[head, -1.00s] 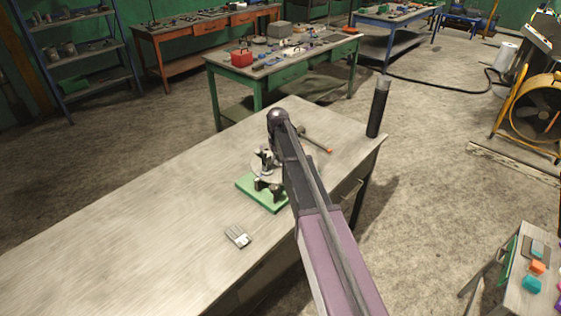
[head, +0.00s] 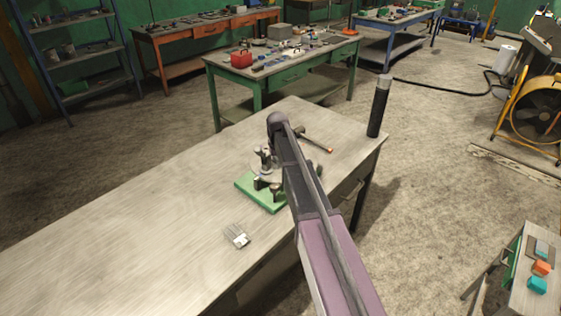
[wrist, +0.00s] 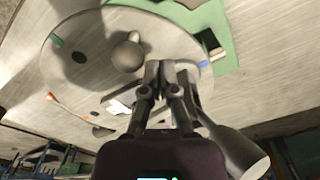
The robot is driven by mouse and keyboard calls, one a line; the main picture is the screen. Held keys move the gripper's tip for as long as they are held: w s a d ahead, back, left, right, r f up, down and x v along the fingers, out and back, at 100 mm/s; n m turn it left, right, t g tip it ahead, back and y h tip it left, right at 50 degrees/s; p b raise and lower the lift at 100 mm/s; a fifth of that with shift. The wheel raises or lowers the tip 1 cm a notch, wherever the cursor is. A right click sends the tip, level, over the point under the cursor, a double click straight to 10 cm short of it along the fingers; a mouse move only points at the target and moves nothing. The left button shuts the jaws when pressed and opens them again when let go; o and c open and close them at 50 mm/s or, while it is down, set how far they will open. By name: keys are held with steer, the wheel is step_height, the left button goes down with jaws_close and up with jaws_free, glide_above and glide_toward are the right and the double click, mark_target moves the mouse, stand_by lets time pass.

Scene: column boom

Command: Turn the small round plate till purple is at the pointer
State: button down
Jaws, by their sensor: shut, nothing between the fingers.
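The small round plate (wrist: 95,75) is a pale grey disc on a green base (wrist: 228,30), which also shows in the head view (head: 246,190). In the wrist view a round knob (wrist: 128,55) stands up from the plate. A green mark (wrist: 57,41) is at its left rim and a blue mark (wrist: 203,64) at its right rim. I see no purple mark, and I cannot make out the pointer for certain. My gripper (wrist: 167,72) is shut and empty, over the plate beside the knob; whether it touches is unclear. My arm hides part of the plate in the head view.
The workbench (head: 130,225) carries a small grey slotted piece (head: 237,236) in front of the base and a tool (head: 316,140) with an orange tip behind my arm. A dark upright cylinder (head: 379,106) stands at the far right corner. The bench's left side is clear.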

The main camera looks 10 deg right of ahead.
steer(key=shift+f+b, duration=0.85)
steer(key=shift+f, duration=0.15)
steer(key=shift+d, duration=0.2)
steer(key=shift+s+d, duration=0.3)
steer(key=shift+d, duration=0.35)
steer(key=shift+d, duration=0.25)
stand_by(0.3)
steer(key=shift+s+d, duration=0.15)
steer(key=shift+d, duration=0.45)
steer(key=shift+d, duration=0.2)
steer(key=shift+d, duration=0.7)
